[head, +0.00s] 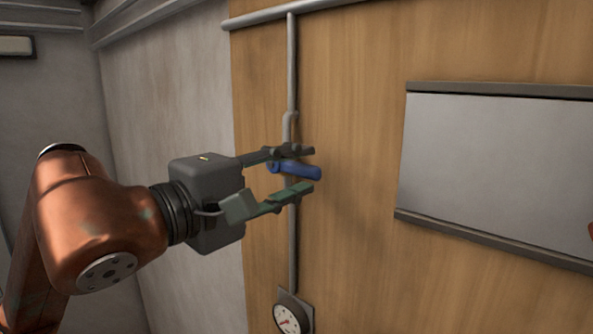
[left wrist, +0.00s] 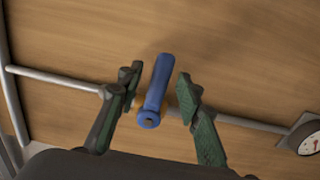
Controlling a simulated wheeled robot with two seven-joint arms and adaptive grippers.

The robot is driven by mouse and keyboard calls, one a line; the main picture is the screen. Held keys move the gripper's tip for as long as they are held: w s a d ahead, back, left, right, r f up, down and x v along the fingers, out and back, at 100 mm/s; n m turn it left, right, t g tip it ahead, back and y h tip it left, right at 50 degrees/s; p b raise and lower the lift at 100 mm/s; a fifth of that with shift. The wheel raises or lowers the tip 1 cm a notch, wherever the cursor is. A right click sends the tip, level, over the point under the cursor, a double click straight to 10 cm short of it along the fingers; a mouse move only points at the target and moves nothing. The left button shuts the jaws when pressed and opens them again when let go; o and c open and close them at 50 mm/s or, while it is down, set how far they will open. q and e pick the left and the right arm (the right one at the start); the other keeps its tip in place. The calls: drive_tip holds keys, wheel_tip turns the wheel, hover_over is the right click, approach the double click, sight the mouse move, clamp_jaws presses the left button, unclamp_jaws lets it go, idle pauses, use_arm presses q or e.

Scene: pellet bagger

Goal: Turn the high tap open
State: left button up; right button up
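The high tap has a blue lever handle (head: 298,171) on a vertical grey pipe (head: 292,75) against the wooden wall panel. In the head view the handle points right, across the pipe, dipping slightly. My left gripper (head: 309,170) is open, with one finger above the handle and one below. In the left wrist view the blue handle (left wrist: 155,88) lies between the two green fingers (left wrist: 158,88), with gaps on both sides and no clear contact. The tap's body is partly hidden by the upper finger. My right gripper is in neither view.
A round gauge (head: 288,316) sits on the pipe below the tap and shows at the right of the left wrist view (left wrist: 309,140). A grey panel (head: 495,170) is mounted to the right. A horizontal pipe (head: 300,11) runs above. The wood between tap and panel is clear.

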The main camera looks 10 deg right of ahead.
use_arm(q)
clamp_jaws()
drive_tip(key=shift+r, duration=0.1)
idle(0.7)
drive_tip(key=n, duration=0.1)
drive_tip(key=r+n+b, duration=0.1)
drive_tip(key=n, duration=0.1)
drive_tip(key=shift+w+r, duration=0.1)
drive_tip(key=shift+w+a+r+n+b, duration=0.15)
drive_tip(key=shift+r+n+b, duration=0.3)
drive_tip(key=shift+n, duration=0.55)
drive_tip(key=shift+w+a+r+n+b, duration=0.15)
drive_tip(key=shift+r+n+b, duration=0.3)
drive_tip(key=shift+n, duration=0.55)
drive_tip(key=shift+r, duration=0.15)
drive_tip(key=shift+o, duration=0.2)
unclamp_jaws()
